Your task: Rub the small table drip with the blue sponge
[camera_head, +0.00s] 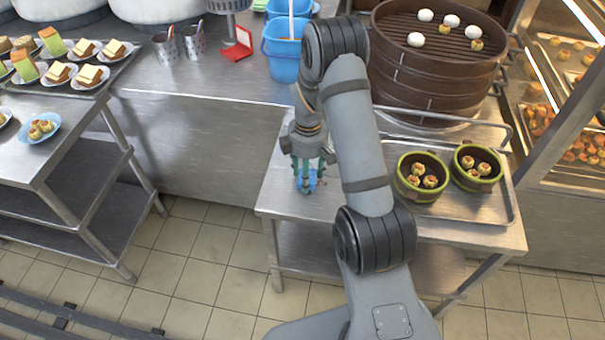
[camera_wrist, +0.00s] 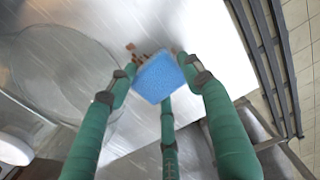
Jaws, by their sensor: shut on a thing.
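My gripper (camera_head: 307,172) has green fingers and is shut on the blue sponge (camera_head: 313,182), low over the left part of the small steel table (camera_head: 281,190). In the wrist view the blue sponge (camera_wrist: 158,80) sits between the fingertips, with its broad face toward the camera. The drip (camera_wrist: 132,50) shows there as small brown spots on the bright steel, at the sponge's upper edge and partly hidden behind it. I cannot tell whether the sponge touches the tabletop. In the head view the drip is too small and covered to make out clearly.
A metal tray (camera_head: 478,210) with two green-rimmed baskets (camera_head: 422,177) of buns stands right of my arm. A large brown steamer (camera_head: 435,70) and blue buckets (camera_head: 284,48) stand behind. A side table (camera_head: 30,165) with plated cakes is at left.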

